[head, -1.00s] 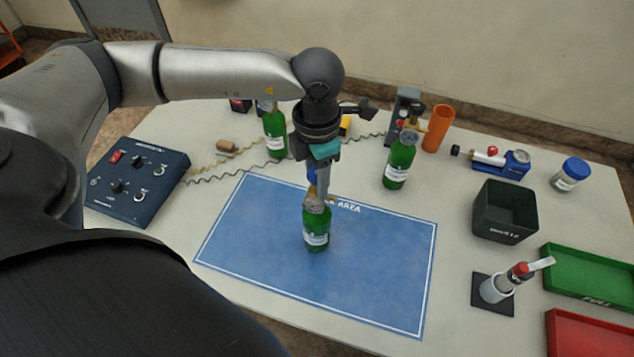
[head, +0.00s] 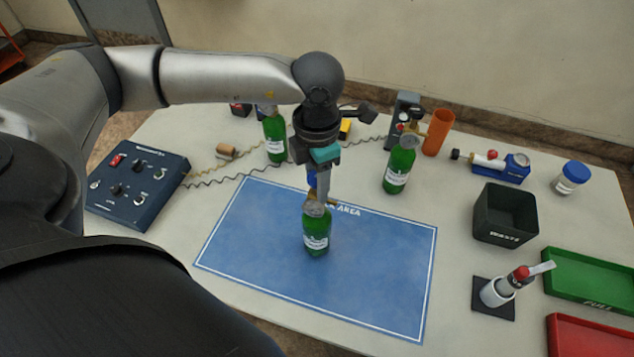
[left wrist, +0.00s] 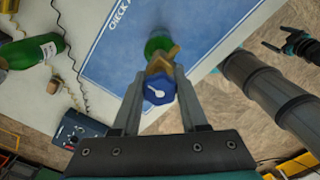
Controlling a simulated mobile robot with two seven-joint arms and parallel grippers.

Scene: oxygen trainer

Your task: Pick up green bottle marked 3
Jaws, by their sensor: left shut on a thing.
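A green bottle (head: 316,240) with a white label stands upright over the blue mat (head: 380,270). My left gripper (head: 317,190) comes down from above and is shut on the brass valve at its top. In the left wrist view the valve with its blue gauge (left wrist: 158,90) sits between the fingers, and the green bottle (left wrist: 158,44) shows beyond it. I cannot tell whether the bottle touches the mat. Two other green bottles stand behind, one at the left (head: 275,140) and one at the right (head: 398,170). No label number is readable. My right gripper (left wrist: 277,38) shows in the left wrist view, its fingers apart.
A blue control box (head: 138,185) stands at the left, with wires running across the table.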

